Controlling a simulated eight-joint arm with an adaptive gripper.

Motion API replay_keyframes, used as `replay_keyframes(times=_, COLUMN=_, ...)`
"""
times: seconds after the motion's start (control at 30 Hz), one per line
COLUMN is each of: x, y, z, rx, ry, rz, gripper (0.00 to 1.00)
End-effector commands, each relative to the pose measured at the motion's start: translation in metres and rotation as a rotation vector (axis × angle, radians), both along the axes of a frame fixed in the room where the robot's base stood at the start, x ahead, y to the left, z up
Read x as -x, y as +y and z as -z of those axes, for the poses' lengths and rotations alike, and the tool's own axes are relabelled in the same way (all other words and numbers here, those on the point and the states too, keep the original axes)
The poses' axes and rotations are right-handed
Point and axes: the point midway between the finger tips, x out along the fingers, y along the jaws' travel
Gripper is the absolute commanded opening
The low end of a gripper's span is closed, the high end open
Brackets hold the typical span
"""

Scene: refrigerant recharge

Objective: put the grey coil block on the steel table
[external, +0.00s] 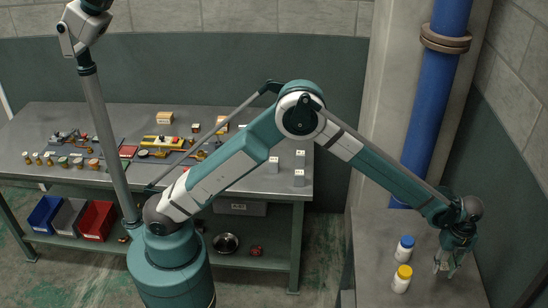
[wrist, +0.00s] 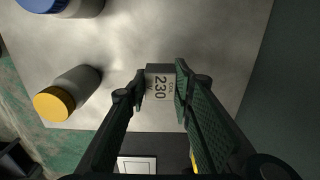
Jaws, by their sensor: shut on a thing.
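My gripper (external: 444,267) is at the right, over the right-hand grey metal table (external: 375,255), with its fingers pointing down. In the wrist view, the grey coil block (wrist: 160,88), marked "COIL 230", sits between the two fingertips of my gripper (wrist: 162,84), which is shut on it. The same table top (wrist: 190,30) lies behind the block in the wrist view. I cannot tell whether the block touches the table. In the external view the block is too small and covered to make out clearly.
A blue-capped bottle (external: 404,248) and a yellow-capped bottle (external: 401,279) stand left of my gripper on this table. A wall (external: 520,190) is close on the right. A long workbench (external: 285,186) at left holds fittings and several small blocks. A blue pipe (external: 432,100) rises behind.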

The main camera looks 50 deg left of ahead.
Motion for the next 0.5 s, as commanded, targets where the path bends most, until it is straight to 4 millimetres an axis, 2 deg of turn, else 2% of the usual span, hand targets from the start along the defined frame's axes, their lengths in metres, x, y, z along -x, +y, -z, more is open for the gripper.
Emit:
replay_keyframes(times=0.17, x=0.0, y=0.0, z=0.015, rx=0.0, ry=0.0, rz=0.0, gripper=0.1)
replay_keyframes(times=0.5, x=0.0, y=0.0, z=0.017, rx=0.0, ry=0.0, rz=0.0, gripper=0.1)
